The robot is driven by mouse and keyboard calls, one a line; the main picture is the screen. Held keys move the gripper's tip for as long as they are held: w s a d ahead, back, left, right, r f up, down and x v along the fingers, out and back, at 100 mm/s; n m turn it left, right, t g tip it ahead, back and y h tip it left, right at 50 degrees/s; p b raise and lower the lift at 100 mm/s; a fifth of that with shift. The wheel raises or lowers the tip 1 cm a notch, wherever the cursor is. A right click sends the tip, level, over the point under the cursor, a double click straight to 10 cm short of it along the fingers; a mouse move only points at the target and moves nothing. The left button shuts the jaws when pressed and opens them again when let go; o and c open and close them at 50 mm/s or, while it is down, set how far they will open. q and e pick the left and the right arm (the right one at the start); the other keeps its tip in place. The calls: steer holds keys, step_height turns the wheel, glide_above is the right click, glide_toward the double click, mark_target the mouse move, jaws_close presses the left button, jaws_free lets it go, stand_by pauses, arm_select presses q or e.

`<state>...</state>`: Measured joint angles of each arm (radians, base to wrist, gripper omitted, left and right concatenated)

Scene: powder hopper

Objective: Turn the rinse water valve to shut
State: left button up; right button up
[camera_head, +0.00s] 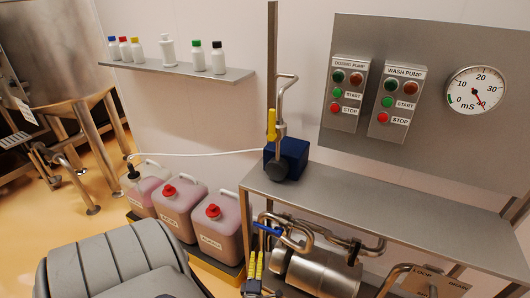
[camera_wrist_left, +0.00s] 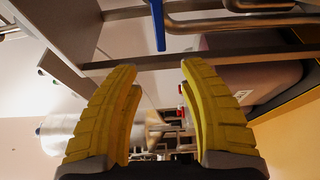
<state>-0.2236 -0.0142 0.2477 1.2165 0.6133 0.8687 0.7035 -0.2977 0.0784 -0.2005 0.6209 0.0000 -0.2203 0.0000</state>
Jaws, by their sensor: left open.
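A blue lever handle (camera_head: 268,230) sits on steel pipework under the front edge of the steel bench. It also shows in the left wrist view (camera_wrist_left: 158,25), hanging down at the top, beyond the fingertips. No readable label marks it as the rinse water valve. My left gripper (camera_head: 255,258), with yellow ridged fingers, is just below the blue lever in the head view. In the left wrist view my left gripper (camera_wrist_left: 159,70) is open, with nothing between its fingers and the lever apart from them. A second valve with a yellow handle (camera_head: 271,124) is on the upright pipe above the bench. My right gripper is not in view.
The steel bench (camera_head: 400,205) overhangs the pipework and a steel cylinder (camera_head: 318,275). Pink jugs (camera_head: 217,226) with red caps stand to the left. A blue pump (camera_head: 288,155) sits at the bench's left end. The pump control panel (camera_head: 425,60) is behind.

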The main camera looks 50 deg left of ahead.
mark_target(261, 228)
arm_select(q)
steer(key=x, duration=1.7)
steer(key=shift+w+f, duration=0.1)
jaws_close()
